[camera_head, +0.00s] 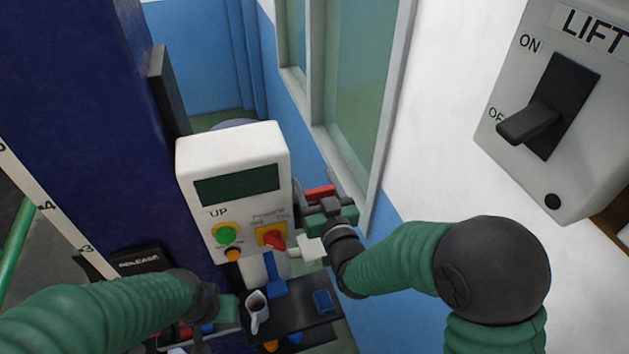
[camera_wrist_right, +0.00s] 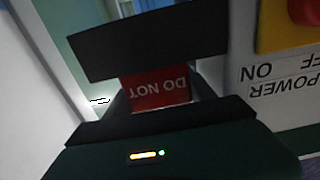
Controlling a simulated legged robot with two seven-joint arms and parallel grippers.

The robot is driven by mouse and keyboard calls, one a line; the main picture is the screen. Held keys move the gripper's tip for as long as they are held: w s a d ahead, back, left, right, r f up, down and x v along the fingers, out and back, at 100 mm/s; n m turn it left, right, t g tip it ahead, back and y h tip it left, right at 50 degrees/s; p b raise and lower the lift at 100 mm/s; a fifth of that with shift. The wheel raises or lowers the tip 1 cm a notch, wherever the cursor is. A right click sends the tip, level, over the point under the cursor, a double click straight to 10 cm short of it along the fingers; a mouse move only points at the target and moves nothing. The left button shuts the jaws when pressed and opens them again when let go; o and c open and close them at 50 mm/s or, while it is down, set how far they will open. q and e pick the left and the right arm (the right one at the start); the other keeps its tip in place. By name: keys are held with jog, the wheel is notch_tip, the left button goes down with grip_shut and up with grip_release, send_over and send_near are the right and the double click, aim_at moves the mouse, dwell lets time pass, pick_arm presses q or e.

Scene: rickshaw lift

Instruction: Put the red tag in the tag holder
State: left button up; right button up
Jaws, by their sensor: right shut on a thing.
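The red tag (camera_wrist_right: 158,92), with upside-down "DO NOT" lettering, sits between the dark fingers of my right gripper (camera_wrist_right: 155,85) in the right wrist view. In the head view the tag (camera_head: 320,193) is a small red piece just right of the white control box. My right gripper (camera_head: 326,204) is shut on it there, close to the wall by the window frame. My left gripper (camera_head: 227,308) is low in the head view, beside a dark shelf; its fingers are not clear. I cannot pick out the tag holder for certain.
The white control box (camera_head: 235,170) has a screen, a green button (camera_head: 226,234) and a red power switch (camera_head: 272,238). A LIFT switch box (camera_head: 555,110) is on the right wall.

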jog(key=shift+d, duration=0.1)
jog(key=shift+d+f, duration=0.1)
jog(key=shift+f, duration=0.05)
jog(key=o, duration=1.1)
jog(key=shift+w, duration=0.15)
jog(key=shift+o, duration=1.4)
jog(key=shift+a, duration=0.2)
